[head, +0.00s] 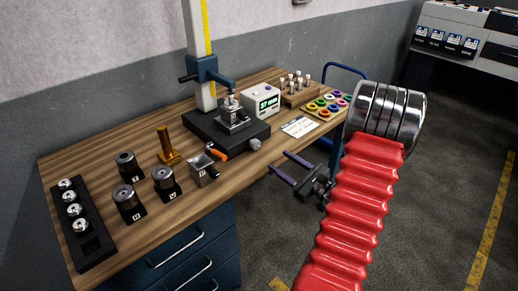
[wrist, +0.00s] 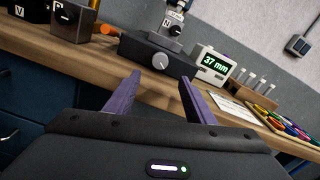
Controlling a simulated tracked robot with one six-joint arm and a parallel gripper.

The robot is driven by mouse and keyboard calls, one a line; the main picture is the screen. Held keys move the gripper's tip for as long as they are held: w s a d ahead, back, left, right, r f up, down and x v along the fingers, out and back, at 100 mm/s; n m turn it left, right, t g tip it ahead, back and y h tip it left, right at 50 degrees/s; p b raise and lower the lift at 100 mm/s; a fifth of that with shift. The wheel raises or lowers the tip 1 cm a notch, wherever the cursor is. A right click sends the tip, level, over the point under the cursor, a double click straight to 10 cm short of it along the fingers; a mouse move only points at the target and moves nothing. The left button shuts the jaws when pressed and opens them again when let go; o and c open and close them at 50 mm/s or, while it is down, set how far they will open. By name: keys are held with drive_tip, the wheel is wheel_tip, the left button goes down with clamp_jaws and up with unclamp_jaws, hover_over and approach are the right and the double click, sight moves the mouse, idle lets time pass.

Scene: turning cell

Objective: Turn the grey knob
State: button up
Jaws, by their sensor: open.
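The grey knob (head: 254,144) sits on the front right of a black base (head: 200,124) under a height stand. It also shows in the wrist view (wrist: 160,62), round, with a light pointer line on its face. My gripper (head: 286,171) is open and empty, with two purple fingers. It is off the front edge of the bench, to the right of the knob in the head view and apart from it. In the wrist view the fingers (wrist: 158,85) point toward the knob, which shows between and beyond their tips.
A display (head: 261,104) reading 37 mm stands right of the stand. An orange-handled part (head: 217,154) lies left of the knob. A card (head: 299,126), colored rings (head: 322,106) and several dark cylinders are on the wooden bench (head: 103,148). The floor in front is clear.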

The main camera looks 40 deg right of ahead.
sight(257, 146)
drive_tip(key=w, duration=1.1)
drive_tip(key=shift+w+a, duration=0.2)
drive_tip(key=shift+w, duration=0.15)
drive_tip(key=shift+c, duration=0.7)
drive_tip(key=c, duration=0.9)
drive_tip(key=shift+a, duration=0.15)
